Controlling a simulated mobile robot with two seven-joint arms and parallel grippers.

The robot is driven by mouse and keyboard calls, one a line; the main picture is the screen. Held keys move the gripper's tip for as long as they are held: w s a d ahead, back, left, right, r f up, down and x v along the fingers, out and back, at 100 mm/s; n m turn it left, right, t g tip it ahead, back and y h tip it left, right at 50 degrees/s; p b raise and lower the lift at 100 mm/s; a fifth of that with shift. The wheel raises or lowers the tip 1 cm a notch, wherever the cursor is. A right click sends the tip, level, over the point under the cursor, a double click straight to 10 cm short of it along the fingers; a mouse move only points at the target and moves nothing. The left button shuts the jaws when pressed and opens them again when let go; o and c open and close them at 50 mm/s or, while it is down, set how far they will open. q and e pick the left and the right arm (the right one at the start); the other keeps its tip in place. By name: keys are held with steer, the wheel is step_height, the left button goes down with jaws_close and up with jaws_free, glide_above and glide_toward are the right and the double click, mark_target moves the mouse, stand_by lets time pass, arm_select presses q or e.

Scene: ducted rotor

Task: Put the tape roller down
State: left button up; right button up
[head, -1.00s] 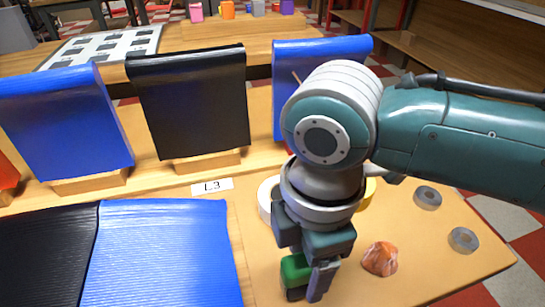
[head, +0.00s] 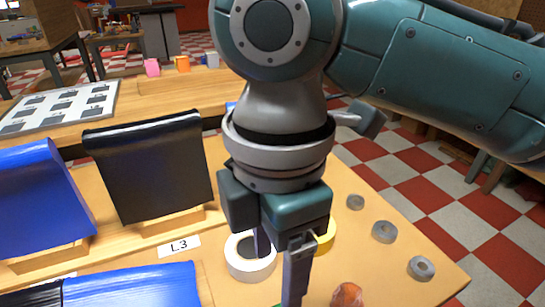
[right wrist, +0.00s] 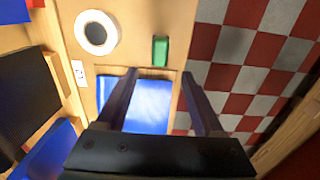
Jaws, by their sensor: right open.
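A small green block (right wrist: 160,51), possibly the tape roller, lies on the wooden table in the right wrist view. Only a green sliver shows at the bottom edge of the head view (head: 278,305). My right gripper (head: 278,268) is open, its fingers pointing down above the table. In the right wrist view the two fingers (right wrist: 160,102) stand well apart with nothing between them, and the green block is beyond them, apart from both. My left gripper is out of view.
A white ring (head: 250,268) lies behind the fingers, a yellow ring (head: 326,240) partly hidden beside it. Several grey rings (head: 383,232) and an orange lump (head: 347,295) lie to the right. Black (head: 150,170) and blue (head: 40,205) panels stand at left, near the L3 label (head: 179,246).

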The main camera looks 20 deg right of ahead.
steer(key=s+a+f+m+t+y, duration=0.2)
steer(key=s+a+m+y, duration=0.1)
steer(key=s+m, duration=0.35)
steer(key=s+d+m+t+h, duration=0.1)
steer(key=s+d+m, duration=0.4)
steer(key=d+m, duration=0.5)
steer(key=shift+s+d+f+t+h, duration=0.3)
steer(key=shift+s+d+f+h, duration=0.1)
steer(key=shift+d+h, duration=0.6)
steer(key=shift+d, duration=0.1)
